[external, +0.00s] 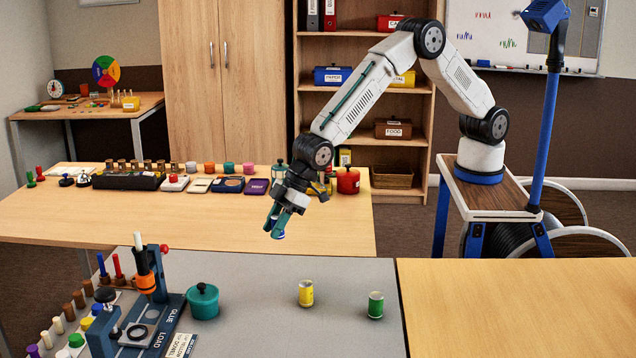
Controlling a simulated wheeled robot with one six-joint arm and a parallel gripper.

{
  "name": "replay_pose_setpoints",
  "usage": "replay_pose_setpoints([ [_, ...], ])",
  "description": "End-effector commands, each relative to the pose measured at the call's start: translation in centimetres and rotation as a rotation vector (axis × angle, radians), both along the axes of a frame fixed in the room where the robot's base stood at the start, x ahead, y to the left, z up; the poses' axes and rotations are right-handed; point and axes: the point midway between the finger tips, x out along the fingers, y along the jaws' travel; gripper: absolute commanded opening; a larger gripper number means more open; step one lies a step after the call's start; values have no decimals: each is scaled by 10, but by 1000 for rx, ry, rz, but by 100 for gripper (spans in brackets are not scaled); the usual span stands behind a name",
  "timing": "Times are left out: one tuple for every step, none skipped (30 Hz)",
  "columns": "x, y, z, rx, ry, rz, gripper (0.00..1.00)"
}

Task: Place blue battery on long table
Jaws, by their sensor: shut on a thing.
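My gripper (275,224) points down with its teal fingers shut on a small blue and white thing, which looks like the blue battery (278,235). Only its lower end shows below the fingers; the rest is hidden. In the picture the gripper hangs over the right front part of a light wooden table (190,222); its exact height above the top is hard to tell. A yellow battery-like can (306,293) and a green one (376,305) stand upright on the grey table (285,330) in front.
Blocks, pots and a black rack (128,180) line the wooden table's back edge; its front half is clear. A blue press (150,318) and a teal lidded pot (203,301) stand on the grey table's left. A bare wooden table (520,300) is at right.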

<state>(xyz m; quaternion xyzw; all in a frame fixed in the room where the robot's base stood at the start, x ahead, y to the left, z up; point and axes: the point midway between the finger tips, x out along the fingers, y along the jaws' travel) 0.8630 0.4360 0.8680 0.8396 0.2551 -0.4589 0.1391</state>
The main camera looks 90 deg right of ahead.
Motion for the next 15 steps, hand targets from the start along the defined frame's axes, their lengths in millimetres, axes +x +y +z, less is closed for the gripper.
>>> replay_pose_setpoints([
  [0, 0, 0, 1, -1, 0, 4],
  [0, 0, 0, 1, -1, 0, 4],
  [0, 0, 0, 1, -1, 0, 4],
  [0, 0, 0, 1, -1, 0, 4],
  [0, 0, 0, 1, -1, 0, 4],
  [0, 0, -1, -1, 0, -1, 4],
  [0, 0, -2, -1, 0, -1, 4],
  [0, 0, -5, -1, 0, -1, 4],
  [0, 0, -9, -1, 0, -1, 4],
  [0, 0, -13, -2, 0, 0, 4],
  [0, -1, -18, -3, 2, 0, 4],
  [0, -1, -25, -3, 2, 0, 4],
  [0, -1, -30, -2, 2, -1, 4],
  [0, -1, -36, -2, 1, -1, 4],
  [0, -1, -42, -2, 2, -1, 4],
])
